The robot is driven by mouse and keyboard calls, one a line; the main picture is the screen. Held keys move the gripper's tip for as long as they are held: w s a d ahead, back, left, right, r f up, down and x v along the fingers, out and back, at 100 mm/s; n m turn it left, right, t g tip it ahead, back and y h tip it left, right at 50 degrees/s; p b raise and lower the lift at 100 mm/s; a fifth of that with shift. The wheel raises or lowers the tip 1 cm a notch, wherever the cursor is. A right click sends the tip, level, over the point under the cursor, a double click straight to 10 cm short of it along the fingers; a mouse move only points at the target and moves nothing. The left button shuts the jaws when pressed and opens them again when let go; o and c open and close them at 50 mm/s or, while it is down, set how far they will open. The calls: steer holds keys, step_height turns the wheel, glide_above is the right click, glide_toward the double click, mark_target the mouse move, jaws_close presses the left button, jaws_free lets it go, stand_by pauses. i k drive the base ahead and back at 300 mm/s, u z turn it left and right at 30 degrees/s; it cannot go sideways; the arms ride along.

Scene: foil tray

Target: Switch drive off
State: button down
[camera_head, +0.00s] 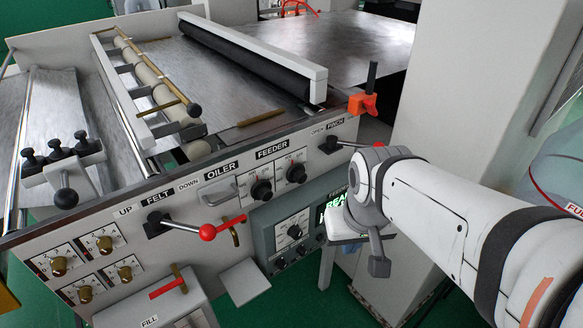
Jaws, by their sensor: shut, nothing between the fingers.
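My gripper (378,266) hangs below my wrist at the right, in front of the machine's front panel. It is shut and empty, and seems apart from any control. A grey-green control box (263,228) sits low on the panel, left of and behind my gripper. It has a black dial (294,231), smaller knobs and a lit green display (335,201). My wrist hides the right part of this box and the display. No label reading "drive" can be made out, so I cannot tell which control is the drive switch or how it is set.
A red-ball lever (207,232) under the FELT label sticks out at centre left. An orange clamp (363,103) sits at the panel's corner. A pale pillar (460,90) stands behind my arm.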

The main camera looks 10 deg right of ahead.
mark_target(281, 264)
steer(key=u, duration=0.65)
steer(key=k, duration=0.55)
steer(key=u, duration=0.75)
steer(key=i, duration=0.25)
